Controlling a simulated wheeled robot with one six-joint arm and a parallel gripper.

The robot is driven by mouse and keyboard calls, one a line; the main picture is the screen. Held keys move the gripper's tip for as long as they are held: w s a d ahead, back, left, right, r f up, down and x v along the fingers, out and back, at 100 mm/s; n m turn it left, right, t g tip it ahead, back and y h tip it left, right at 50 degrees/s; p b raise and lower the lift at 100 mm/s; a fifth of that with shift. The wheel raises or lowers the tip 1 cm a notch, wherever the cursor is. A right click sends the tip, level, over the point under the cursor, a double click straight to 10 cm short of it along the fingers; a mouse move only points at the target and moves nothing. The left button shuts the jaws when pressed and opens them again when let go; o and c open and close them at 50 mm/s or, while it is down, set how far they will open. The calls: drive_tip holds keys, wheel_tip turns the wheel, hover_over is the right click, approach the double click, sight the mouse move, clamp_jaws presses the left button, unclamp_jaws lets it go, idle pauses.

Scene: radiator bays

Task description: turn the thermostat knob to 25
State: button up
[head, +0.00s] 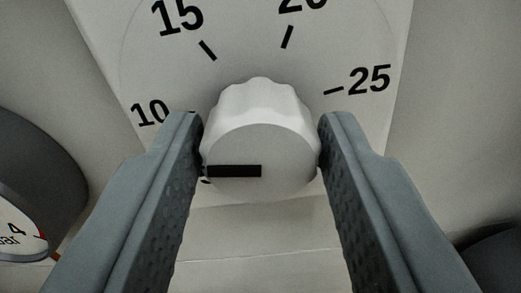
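The white thermostat knob (262,140) sticks out of a white dial plate (255,30) in the middle of the view. A black pointer bar on its face runs from the centre to the left, below the 10 mark. The dial shows 10 at left, 15 at upper left, 20 at the top, cut by the frame, and 25 at right. My gripper (262,128) has one grey finger on each side of the knob, and both appear to touch its sides. The left finger hides part of the dial beside the pointer, where a dark mark partly shows.
A round dark-rimmed pressure gauge (40,165) stands at the left edge, with a white face and a red mark near 4. A dark rounded thing (495,255) shows at the lower right. A pale wall lies around the dial plate.

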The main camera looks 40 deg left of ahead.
drive_tip(key=c, duration=0.5)
